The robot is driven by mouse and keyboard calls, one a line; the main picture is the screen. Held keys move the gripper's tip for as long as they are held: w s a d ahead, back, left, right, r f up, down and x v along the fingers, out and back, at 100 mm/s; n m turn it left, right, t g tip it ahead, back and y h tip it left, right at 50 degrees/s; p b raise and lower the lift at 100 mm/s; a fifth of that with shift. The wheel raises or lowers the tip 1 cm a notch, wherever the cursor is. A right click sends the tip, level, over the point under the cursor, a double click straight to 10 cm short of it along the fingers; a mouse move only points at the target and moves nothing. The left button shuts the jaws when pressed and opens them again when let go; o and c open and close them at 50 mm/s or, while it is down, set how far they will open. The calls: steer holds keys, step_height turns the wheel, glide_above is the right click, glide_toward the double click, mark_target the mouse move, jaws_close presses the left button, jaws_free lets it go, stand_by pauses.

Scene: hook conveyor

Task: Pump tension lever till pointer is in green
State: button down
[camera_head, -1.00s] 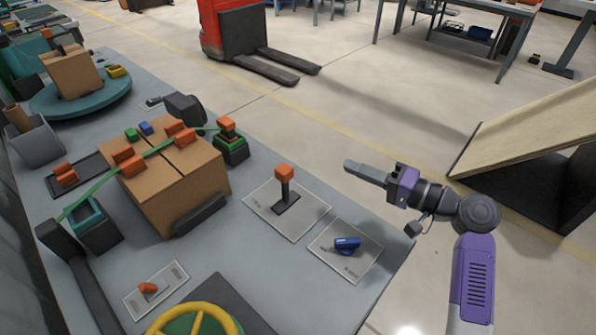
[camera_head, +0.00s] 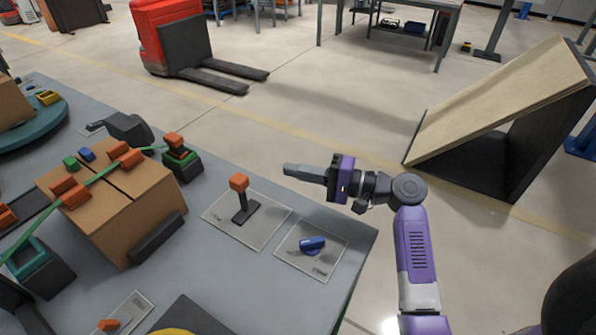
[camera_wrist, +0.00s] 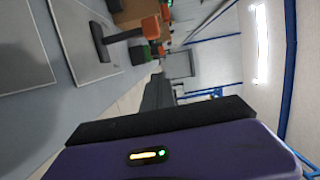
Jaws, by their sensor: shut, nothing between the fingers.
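An upright lever (camera_head: 241,198) with an orange block knob and dark stem stands on a pale plate on the bench. It also shows sideways in the wrist view (camera_wrist: 126,36). Which lever is the tension lever is not clear: a green and black device with an orange top (camera_head: 180,157) stands by the strapped box. No pointer or green zone can be made out. My gripper (camera_head: 289,169) is shut and empty, pointing left in the air to the right of the upright lever, apart from it. Its closed fingers show in the wrist view (camera_wrist: 157,90).
A blue knob (camera_head: 312,245) sits on a second plate near the bench's right corner. A cardboard box (camera_head: 125,215) with a green strap and orange blocks stands at left. A small orange switch (camera_head: 108,325) is at the front. A wooden ramp (camera_head: 500,100) stands right; floor between is open.

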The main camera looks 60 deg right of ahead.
mark_target(248, 181)
steer(key=w+a+p, duration=0.2)
steer(key=w+a, duration=0.3)
steer(key=w, duration=0.1)
steer(key=shift+a, duration=0.4)
steer(key=shift+a+r+n+g, duration=0.2)
steer(key=shift+a+n+g, duration=0.1)
steer(key=shift+a+n, duration=1)
steer(key=a+n+h+b, duration=0.1)
steer(key=a+n, duration=0.2)
steer(key=a, duration=0.1)
steer(key=shift+s+f+g, duration=0.1)
steer(key=shift+f+g, duration=0.05)
steer(key=shift+g, duration=0.25)
steer(key=shift+f, duration=0.1)
